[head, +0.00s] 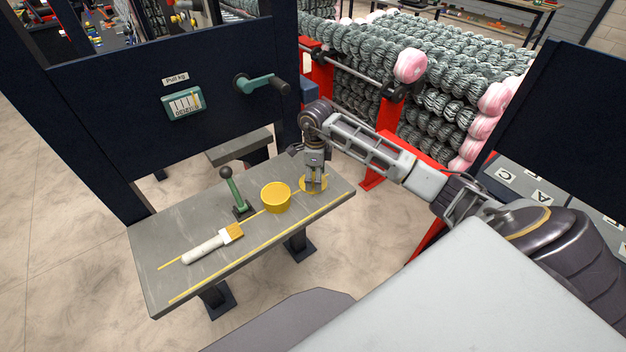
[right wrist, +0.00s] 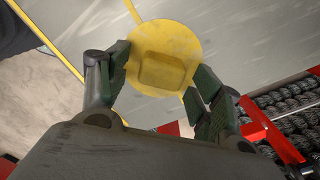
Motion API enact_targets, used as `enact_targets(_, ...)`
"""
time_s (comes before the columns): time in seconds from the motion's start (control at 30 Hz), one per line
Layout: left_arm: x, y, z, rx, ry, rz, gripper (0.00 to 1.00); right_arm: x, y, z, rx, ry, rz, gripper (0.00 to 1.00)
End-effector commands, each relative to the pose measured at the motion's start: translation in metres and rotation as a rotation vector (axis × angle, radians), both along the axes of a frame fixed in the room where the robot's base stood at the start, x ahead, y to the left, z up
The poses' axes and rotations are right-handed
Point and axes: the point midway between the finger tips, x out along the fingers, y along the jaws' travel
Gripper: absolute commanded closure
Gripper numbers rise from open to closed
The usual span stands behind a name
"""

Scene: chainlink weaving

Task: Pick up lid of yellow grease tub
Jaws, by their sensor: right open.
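The yellow lid (head: 306,187) lies flat on the grey table at its right end, beside the yellow grease tub (head: 275,197). In the right wrist view the lid (right wrist: 165,37) is round with a raised squarish block in its middle. My right gripper (head: 315,187) points down over the lid. In the right wrist view its two fingers (right wrist: 160,85) are open, on either side of the raised block. I cannot tell whether the fingertips touch the lid. My left gripper is not in view.
On the grey table (head: 165,232) a brush (head: 212,243) with a pale handle lies left of the tub. A green lever (head: 236,192) with a black knob stands behind it. A dark blue panel (head: 130,95) with a gauge and crank rises behind the table.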

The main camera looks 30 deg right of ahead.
Motion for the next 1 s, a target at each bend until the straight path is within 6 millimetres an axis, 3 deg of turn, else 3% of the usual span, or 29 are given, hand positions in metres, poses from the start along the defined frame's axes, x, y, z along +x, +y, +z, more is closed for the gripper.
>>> enact_targets(0.5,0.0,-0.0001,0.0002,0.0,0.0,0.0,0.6,0.0,0.0,-0.0024,0.0,0.0,0.0,0.35)
enact_targets(0.83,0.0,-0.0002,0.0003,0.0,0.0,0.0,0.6,0.0,0.0,-0.0023,-0.001,-0.001,0.0,0.76)
enact_targets(1.0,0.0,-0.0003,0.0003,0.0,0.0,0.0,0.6,0.0,0.0,-0.0023,-0.001,-0.001,0.0,0.77)
